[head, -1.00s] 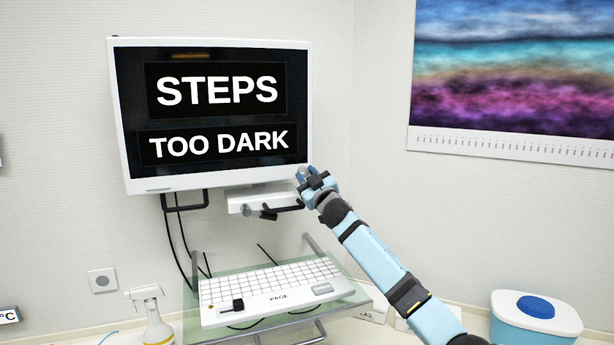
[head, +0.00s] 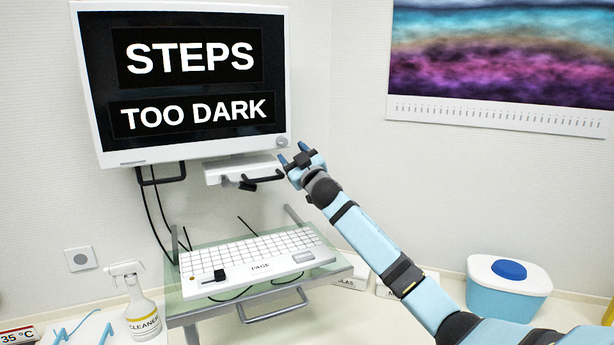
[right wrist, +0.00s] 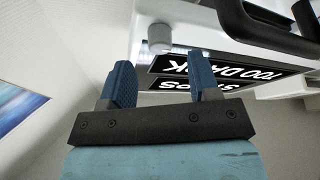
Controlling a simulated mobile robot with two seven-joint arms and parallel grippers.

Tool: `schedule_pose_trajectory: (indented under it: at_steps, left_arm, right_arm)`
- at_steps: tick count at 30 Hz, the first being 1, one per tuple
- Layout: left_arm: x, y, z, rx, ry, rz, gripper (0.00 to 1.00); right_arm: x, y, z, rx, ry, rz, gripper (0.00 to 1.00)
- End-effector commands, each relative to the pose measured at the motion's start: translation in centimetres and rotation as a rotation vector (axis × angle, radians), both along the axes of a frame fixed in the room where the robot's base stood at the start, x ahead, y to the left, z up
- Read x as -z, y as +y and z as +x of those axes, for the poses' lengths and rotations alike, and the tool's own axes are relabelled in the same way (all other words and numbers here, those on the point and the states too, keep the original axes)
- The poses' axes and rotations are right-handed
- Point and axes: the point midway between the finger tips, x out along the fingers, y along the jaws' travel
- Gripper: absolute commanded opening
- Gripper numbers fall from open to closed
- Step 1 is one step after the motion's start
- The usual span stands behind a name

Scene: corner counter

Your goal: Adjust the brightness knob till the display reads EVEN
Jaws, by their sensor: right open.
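The display (head: 185,135) is a white-framed monitor on the wall reading "STEPS" above "TOO DARK". The brightness knob, a small grey round knob (head: 282,141), sits at its lower right corner. In the right wrist view the knob (right wrist: 160,38) stands out from the white frame. My right gripper (head: 293,154) is open and empty just in front of and below the knob. In the right wrist view the knob lies beyond the gap between the two blue fingers (right wrist: 161,80), apart from them. My left gripper is not in view.
A white bracket (head: 230,172) with dark handles is under the monitor. A keyboard (head: 245,262) lies on a glass shelf below. A cleaner spray bottle (head: 142,312) stands left, a blue-lidded tub (head: 508,290) right. Air around the gripper is free.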

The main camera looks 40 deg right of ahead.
Motion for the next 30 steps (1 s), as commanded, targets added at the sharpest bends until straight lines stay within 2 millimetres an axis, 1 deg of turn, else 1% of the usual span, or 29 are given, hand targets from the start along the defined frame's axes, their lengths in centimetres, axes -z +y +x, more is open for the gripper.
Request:
schedule_pose_trajectory:
  at_steps: [1,6,9,12,15,18,30]
  left_arm:
    - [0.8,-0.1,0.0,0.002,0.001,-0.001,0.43]
    - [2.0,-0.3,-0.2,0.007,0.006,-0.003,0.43]
    - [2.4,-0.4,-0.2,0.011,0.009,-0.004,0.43]
    - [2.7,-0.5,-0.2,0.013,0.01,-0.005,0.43]
    - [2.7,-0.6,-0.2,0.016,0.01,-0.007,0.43]
    - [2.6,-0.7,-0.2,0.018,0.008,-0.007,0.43]
    - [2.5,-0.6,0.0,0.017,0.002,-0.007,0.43]
  right_arm:
    - [1.0,0.1,-1.2,-0.001,0.001,-0.003,0.56]
    - [2.4,0.4,-4.8,0.0,0.002,-0.002,0.56]
    - [3.0,0.5,-6.5,-0.001,0.003,0.0,0.56]
    - [3.3,0.6,-7.7,0.0,0.001,0.0,0.56]
    - [3.5,0.6,-8.5,0.0,0.001,-0.001,0.56]
    - [3.5,0.7,-8.8,0.001,0.001,-0.001,0.56]
    - [3.5,0.7,-8.8,0.0,0.001,0.0,0.56]
